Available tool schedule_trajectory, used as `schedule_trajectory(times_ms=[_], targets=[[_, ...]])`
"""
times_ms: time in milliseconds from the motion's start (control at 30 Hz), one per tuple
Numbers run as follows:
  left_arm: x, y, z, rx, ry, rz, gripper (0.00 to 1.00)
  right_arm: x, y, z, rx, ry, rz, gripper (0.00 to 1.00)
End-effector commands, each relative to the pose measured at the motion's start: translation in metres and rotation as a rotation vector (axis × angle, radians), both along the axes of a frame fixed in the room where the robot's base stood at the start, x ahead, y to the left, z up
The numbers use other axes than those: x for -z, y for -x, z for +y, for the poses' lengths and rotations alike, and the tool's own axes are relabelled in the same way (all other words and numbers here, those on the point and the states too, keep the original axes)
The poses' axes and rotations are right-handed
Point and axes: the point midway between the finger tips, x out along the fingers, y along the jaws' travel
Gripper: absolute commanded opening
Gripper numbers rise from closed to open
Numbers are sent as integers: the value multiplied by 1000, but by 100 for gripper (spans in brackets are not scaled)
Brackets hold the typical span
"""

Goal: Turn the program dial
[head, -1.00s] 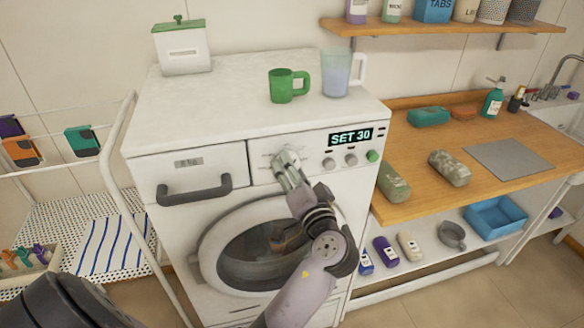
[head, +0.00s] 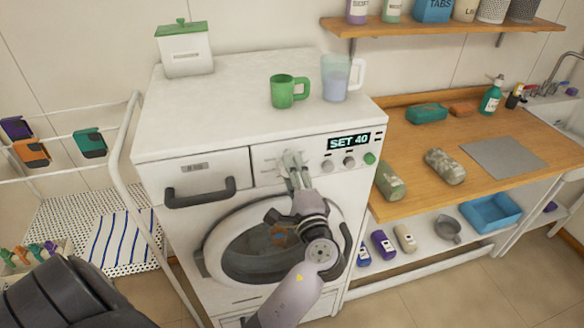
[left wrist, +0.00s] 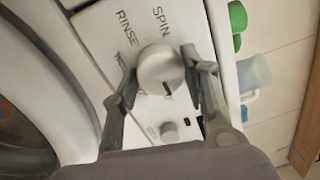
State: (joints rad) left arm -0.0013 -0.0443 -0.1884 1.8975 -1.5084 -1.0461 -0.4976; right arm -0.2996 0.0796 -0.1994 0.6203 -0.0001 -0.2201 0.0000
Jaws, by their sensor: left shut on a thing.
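The program dial is a round silver knob (left wrist: 160,68) with a dark pointer mark, on the washing machine's white front panel, beside the printed words SPIN and RINSE. My left gripper (left wrist: 157,72) has one finger on each side of it and is shut on it. In the head view my left gripper (head: 293,160) reaches the panel from below and largely hides the dial. The washing machine's display (head: 349,141) reads SET 40. My right gripper is not in view.
Smaller knobs (head: 349,161) and a green button (head: 369,158) sit right of the dial. The drawer handle (head: 200,193) sticks out to the left, and the round door (head: 235,250) is below. A green mug (head: 283,92) and a clear pitcher (head: 335,78) stand on top.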

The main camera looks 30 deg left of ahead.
Motion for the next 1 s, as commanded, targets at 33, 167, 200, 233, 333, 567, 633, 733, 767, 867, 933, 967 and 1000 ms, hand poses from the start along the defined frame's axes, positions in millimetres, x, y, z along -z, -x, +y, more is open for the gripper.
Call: schedule_trajectory(times_ms=[33, 167, 200, 233, 333, 567, 633, 733, 767, 867, 933, 967, 1000], targets=[[-1, 0, -1, 2, -21, 29, 13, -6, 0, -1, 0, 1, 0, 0], [-1, 0, 0, 2, -68, 84, 13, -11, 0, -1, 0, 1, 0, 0], [0, 0, 0, 2, -80, 99, 13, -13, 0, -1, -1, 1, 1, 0], [0, 0, 0, 2, -89, 108, 13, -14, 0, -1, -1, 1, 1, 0], [0, 0, 0, 3, -111, 133, 13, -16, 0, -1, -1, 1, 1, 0], [1, 0, -1, 3, -138, 164, 13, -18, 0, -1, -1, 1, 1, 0], [2, 0, -1, 3, -139, 166, 13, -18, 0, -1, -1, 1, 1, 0], [2, 0, -1, 3, -140, 168, 13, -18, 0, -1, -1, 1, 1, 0], [2, 0, -1, 3, -140, 168, 13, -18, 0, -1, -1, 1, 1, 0], [2, 0, -1, 3, -139, 167, 13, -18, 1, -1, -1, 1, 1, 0], [2, 0, -1, 3, -139, 167, 13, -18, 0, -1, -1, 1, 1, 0], [2, 0, -1, 3, -139, 167, 13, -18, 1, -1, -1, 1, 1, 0], [2, 0, -1, 2, -139, 168, 44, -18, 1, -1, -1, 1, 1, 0]])
